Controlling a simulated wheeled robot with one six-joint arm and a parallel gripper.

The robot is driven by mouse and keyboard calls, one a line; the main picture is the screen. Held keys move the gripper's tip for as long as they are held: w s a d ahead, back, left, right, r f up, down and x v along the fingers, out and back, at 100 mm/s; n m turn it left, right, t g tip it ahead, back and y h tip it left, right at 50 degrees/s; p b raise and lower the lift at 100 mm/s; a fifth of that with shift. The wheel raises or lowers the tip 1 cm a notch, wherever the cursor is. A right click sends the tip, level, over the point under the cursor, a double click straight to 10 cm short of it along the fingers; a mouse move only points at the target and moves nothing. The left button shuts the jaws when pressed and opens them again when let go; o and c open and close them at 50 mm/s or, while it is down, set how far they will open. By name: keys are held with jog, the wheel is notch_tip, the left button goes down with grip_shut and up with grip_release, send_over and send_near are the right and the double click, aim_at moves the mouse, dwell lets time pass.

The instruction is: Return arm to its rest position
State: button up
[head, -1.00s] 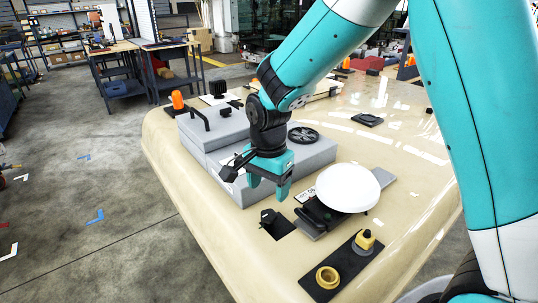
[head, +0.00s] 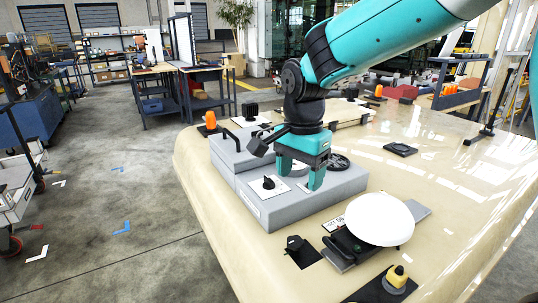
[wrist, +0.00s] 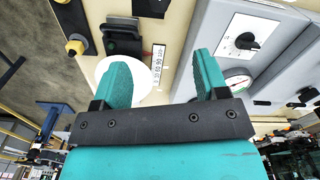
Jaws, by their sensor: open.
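My gripper (head: 301,180) is teal with a black wrist. It is open and empty, fingers pointing down, over the grey box (head: 330,196) on the beige panel (head: 455,180). In the wrist view the two teal fingers (wrist: 165,78) stand apart with nothing between them. Whether the fingertips touch the box top cannot be told. My arm reaches in from the upper right.
A white dome (head: 380,220) stands to the right of the box. An orange knob (head: 210,120) and a yellow button (head: 397,274) are on the panel. Open floor lies left.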

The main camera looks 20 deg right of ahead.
jog(key=s+a+r+n+y, duration=0.1)
jog(key=s+a+n+y, duration=0.1)
jog(key=s+n, duration=0.7)
jog(key=s+a+r+n+y, duration=0.1)
jog(key=s+a+n+y, duration=0.1)
jog(key=s+n, duration=0.7)
jog(key=s, duration=0.4)
jog(key=shift+a+n, duration=0.2)
jog(key=shift+n, duration=0.2)
